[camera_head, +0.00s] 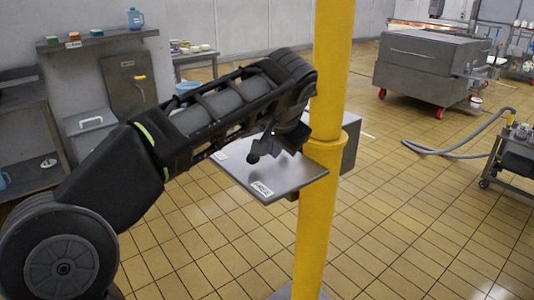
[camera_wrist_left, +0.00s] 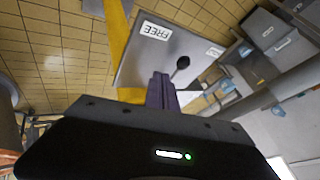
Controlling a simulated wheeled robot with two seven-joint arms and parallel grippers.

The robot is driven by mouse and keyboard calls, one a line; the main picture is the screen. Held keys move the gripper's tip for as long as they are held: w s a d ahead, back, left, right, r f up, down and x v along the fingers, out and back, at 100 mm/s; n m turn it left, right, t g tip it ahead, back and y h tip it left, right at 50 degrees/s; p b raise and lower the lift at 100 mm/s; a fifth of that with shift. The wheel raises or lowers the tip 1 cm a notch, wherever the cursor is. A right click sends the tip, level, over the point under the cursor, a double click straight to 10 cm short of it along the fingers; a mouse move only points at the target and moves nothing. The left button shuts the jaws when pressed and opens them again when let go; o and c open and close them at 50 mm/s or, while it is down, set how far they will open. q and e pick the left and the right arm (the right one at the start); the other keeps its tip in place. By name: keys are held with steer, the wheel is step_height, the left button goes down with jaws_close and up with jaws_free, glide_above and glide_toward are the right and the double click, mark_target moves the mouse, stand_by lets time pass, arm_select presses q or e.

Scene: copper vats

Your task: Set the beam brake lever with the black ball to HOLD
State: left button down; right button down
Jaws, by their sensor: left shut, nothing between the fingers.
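The beam brake lever's black ball (camera_head: 253,158) shows over the grey plate (camera_head: 285,181) by the yellow post; it also shows in the left wrist view (camera_wrist_left: 183,62). The plate bears a FREE label (camera_head: 262,189) at its near edge. A second label (camera_wrist_left: 214,52), too small to read, is at the other end; the ball lies between the two. My left gripper (camera_wrist_left: 161,78) is shut and empty, its purple fingers just beside the lever on the FREE label's side. I cannot tell whether they touch it. The lever's base is hidden. My right gripper is out of view.
The yellow post (camera_head: 320,220) stands close to the plate and my left wrist. A wall shelf (camera_head: 100,40) with small items and a metal rack (camera_head: 30,140) are at the left. A large grey vat on wheels (camera_head: 420,65) stands at the back right. The tiled floor is mostly clear.

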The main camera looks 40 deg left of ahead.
mark_target(251, 156)
arm_select(q)
steer(key=x, duration=1)
steer(key=shift+s+a, duration=0.1)
steer(key=shift+w+a+r, duration=0.1)
steer(key=shift+w+a, duration=0.05)
steer(key=shift+a, duration=0.45)
steer(key=shift+w+a+r, duration=0.1)
steer(key=shift+a, duration=0.55)
steer(key=shift+w+a+f, duration=0.1)
steer(key=shift+a, duration=0.45)
steer(key=a+p, duration=0.1)
steer(key=a, duration=0.2)
steer(key=shift+a, duration=0.15)
